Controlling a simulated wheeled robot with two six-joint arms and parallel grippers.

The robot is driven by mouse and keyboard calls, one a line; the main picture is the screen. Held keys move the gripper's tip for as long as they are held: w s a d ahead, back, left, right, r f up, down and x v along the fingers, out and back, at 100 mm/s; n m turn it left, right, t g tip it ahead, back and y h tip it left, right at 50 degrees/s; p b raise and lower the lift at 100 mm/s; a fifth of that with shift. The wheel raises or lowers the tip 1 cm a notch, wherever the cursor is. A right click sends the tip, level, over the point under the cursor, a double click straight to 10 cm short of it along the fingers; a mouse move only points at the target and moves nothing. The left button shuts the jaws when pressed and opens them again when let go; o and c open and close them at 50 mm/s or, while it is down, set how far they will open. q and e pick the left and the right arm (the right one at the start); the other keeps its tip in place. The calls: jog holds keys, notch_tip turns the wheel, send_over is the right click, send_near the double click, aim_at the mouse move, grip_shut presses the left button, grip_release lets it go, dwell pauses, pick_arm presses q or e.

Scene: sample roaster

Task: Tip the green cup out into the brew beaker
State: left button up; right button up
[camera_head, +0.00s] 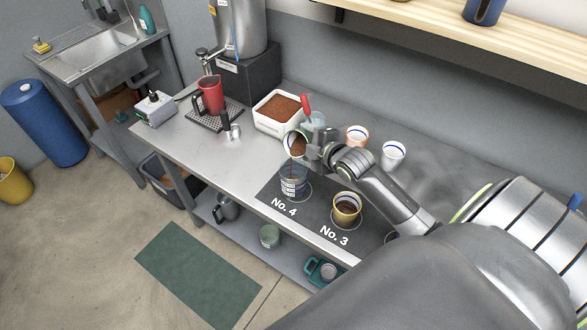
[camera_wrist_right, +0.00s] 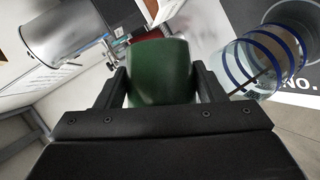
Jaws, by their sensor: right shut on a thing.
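The green cup (camera_wrist_right: 160,72) is between the fingers of my right gripper (camera_wrist_right: 160,88) in the right wrist view. In the head view my right gripper (camera_head: 314,147) is shut on this cup, which is tilted with its mouth toward the lower left. Brown stuff shows inside the cup (camera_head: 297,146). The clear brew beaker (camera_head: 294,188) stands upright just below the mouth, on the dark mat at No. 4. It also shows in the right wrist view, with blue rings (camera_wrist_right: 262,62), to the right of the cup. My left gripper is not in view.
A gold-coloured cup with dark contents (camera_head: 346,208) stands at No. 3. A white bin of brown grounds (camera_head: 281,112) with a red-handled scoop (camera_head: 306,106) is behind. An orange-rimmed cup (camera_head: 357,137) and a white cup (camera_head: 393,154) stand behind my right arm. A red jug (camera_head: 211,97) is farther left.

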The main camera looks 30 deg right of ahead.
jog(key=shift+a+f+n+t+h+b, duration=0.15)
jog(key=shift+f+n+t+h+b, duration=0.2)
jog(key=shift+b, duration=0.65)
dwell(1.2)
jog(key=shift+r+n+t+h, duration=0.25)
jog(key=shift+r+n+h, duration=0.2)
jog(key=shift+n, duration=0.1)
dwell(1.8)
jog(key=shift+s+a+f+n+b, duration=0.1)
jog(key=shift+a+f+n+b, duration=0.15)
jog(key=shift+b, duration=0.3)
dwell(0.6)
